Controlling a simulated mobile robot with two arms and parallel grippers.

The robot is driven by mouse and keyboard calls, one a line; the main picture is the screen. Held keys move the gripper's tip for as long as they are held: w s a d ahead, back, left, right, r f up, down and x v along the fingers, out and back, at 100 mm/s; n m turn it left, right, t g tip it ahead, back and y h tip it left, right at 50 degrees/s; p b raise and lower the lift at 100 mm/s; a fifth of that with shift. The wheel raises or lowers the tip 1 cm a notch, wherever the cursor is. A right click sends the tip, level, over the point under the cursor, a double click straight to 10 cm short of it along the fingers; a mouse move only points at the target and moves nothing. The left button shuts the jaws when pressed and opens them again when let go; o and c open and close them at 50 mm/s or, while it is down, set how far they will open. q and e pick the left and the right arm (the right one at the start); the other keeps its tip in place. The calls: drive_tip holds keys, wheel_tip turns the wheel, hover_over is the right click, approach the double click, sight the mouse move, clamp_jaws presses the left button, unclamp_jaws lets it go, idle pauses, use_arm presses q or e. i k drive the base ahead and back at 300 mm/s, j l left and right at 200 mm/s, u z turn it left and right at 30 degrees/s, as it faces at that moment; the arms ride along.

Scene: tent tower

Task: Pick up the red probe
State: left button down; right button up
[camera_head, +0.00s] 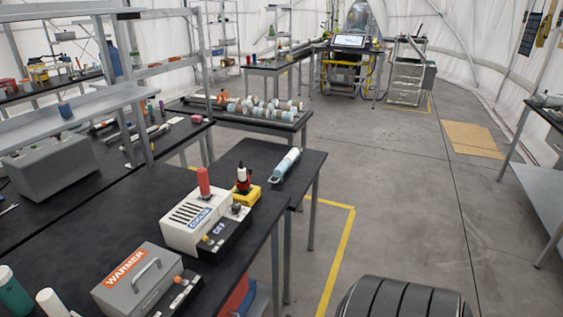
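A plain red cylinder (203,181), which looks like the red probe, stands upright at the back of a white slotted box (180,229) with a blue label. Its lower end is hidden in or behind the box. A smaller red and black piece (242,178) stands upright on a yellow base (246,196) just to the right; I cannot tell whether it is also a probe. Neither of my grippers is in view.
The box stands on a black-topped bench (120,215). A grey box labelled WARMER (135,283) is nearer. A white and light-blue cylinder (286,165) lies at the bench's far right. A grey metal shelf (80,112) rises behind. Open floor (400,200) lies to the right.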

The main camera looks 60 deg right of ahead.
sight(203, 183)
drive_tip(key=z, duration=1.3)
drive_tip(key=u, duration=0.3)
drive_tip(key=i+l+u, duration=0.2)
drive_tip(key=l, duration=0.2)
drive_tip(key=l+u, duration=0.25)
drive_tip(key=l, duration=0.2)
drive_tip(key=i+l+u, duration=0.2)
drive_tip(key=l, duration=0.3)
